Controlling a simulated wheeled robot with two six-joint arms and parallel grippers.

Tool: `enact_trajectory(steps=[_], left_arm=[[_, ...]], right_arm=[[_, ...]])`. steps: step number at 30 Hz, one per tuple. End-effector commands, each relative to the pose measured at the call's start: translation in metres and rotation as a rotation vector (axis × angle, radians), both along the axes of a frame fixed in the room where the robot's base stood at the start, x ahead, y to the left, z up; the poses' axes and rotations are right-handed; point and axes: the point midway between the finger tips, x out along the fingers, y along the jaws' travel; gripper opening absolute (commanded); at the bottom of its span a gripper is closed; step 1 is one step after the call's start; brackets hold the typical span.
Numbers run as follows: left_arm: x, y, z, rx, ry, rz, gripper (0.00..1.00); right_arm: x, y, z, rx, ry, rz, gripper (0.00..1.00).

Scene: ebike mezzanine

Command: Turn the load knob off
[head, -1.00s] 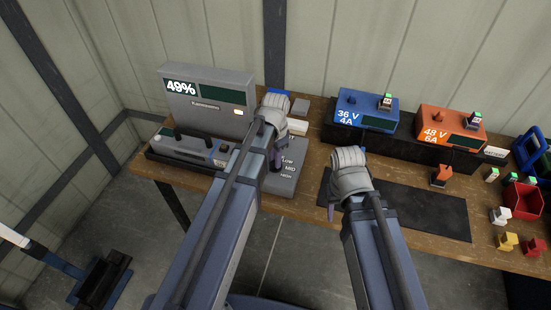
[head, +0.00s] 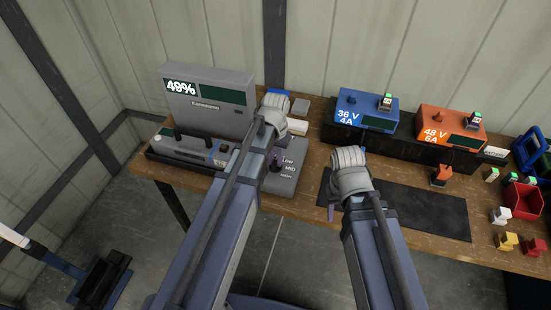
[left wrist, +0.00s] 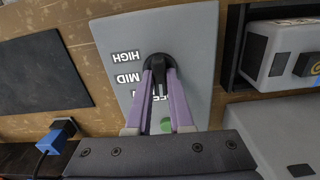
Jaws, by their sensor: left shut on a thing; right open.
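The load knob (left wrist: 158,61) is black and sits on a grey panel (left wrist: 193,40) marked HIGH and MID, with more lettering partly hidden between my fingers. My left gripper (left wrist: 160,72) is shut on the knob, its two purple fingers on either side of the knob's bar. In the head view, my left gripper (head: 276,160) is at the grey load box (head: 284,182), and its wrist hides part of the box. My right gripper (head: 333,208) is open and empty near the front edge of the dark mat.
A grey unit with a 49% display (head: 207,98) stands behind a tester (head: 190,148) at the left. Blue (head: 352,112) and orange (head: 440,121) chargers stand at the right. A dark mat (head: 430,210) and red bin (head: 523,198) lie in front.

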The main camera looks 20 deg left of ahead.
Motion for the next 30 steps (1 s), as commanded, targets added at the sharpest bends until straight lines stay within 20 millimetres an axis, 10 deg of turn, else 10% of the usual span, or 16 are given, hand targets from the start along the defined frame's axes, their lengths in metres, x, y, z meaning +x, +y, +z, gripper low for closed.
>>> enact_trajectory(steps=[20, 21, 30], left_arm=[[-0.0001, 0.0, -0.0001, 0.0, 0.0, 0.061, 0.0], [-0.0001, 0.0, -0.0001, 0.0, 0.0, 0.06, 0.23], [-0.0001, 0.0, 0.0, 0.0, 0.0, 0.059, 0.5]], right_arm=[[0.0, 0.0, -0.0001, 0.0, 0.0, 0.0, 0.5], [0.0, 0.0, -0.0001, 0.0, 0.0, 0.0, 0.5], [0.0, 0.0, 0.0, 0.0, 0.0, 0.0, 0.5]])
